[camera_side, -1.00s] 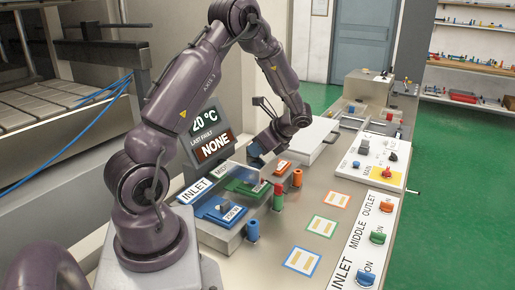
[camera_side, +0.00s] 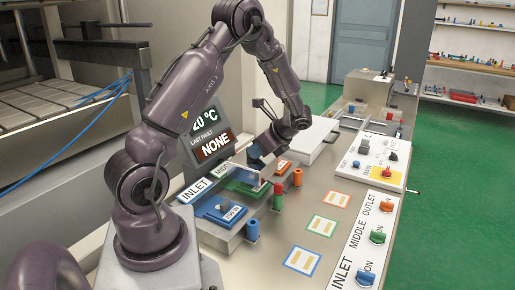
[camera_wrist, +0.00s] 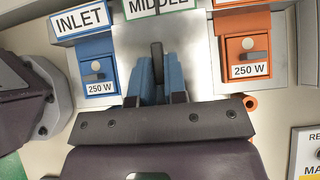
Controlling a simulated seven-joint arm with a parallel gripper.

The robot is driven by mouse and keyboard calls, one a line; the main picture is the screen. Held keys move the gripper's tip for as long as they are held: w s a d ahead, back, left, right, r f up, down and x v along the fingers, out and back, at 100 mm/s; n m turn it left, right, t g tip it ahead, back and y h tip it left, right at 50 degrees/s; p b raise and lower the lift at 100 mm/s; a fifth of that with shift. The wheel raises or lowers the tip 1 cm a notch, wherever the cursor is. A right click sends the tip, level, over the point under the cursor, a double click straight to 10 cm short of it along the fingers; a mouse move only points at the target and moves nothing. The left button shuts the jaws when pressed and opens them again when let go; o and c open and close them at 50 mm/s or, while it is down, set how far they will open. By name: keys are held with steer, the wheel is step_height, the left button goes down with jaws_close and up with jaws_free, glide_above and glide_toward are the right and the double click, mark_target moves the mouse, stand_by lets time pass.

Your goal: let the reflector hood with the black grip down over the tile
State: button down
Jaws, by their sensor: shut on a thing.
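The reflector hood (camera_wrist: 200,62) is a shiny metal cover with an upright black grip (camera_wrist: 157,52) at its middle. My gripper (camera_wrist: 158,78) has its blue fingers shut on that grip. In the wrist view the hood fills the middle bay, between the blue inlet tile (camera_wrist: 97,68) and the orange tile (camera_wrist: 248,52), and hides what lies under it. In the side view my gripper (camera_side: 257,157) is over the middle bay. The green tile (camera_side: 243,188) still shows there below the hood; the gap between them is hard to judge.
INLET (camera_wrist: 80,19) and MIDDLE (camera_wrist: 160,5) labels stand behind the bays. Blue (camera_side: 252,229), green (camera_side: 278,197) and orange (camera_side: 298,177) posts line the front of the bays. A switch panel (camera_side: 345,262) lies at the right, beyond outlined marks on a clear bench top.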

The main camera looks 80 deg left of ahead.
mark_target(263, 161)
steer(key=shift+f, duration=2.5)
steer(key=c, duration=1.1)
jaws_free()
steer(key=v, duration=1.3)
steer(key=s+d+r+n+t+h, duration=0.3)
steer(key=s+d+r+t, duration=0.3)
steer(key=d, duration=0.5)
steer(key=s+d+r+n+t+h, duration=0.3)
steer(key=s+d+r+n+t, duration=0.3)
steer(key=d+r, duration=0.3)
steer(key=shift+s+d, duration=0.75)
steer(key=shift+d, duration=0.3)
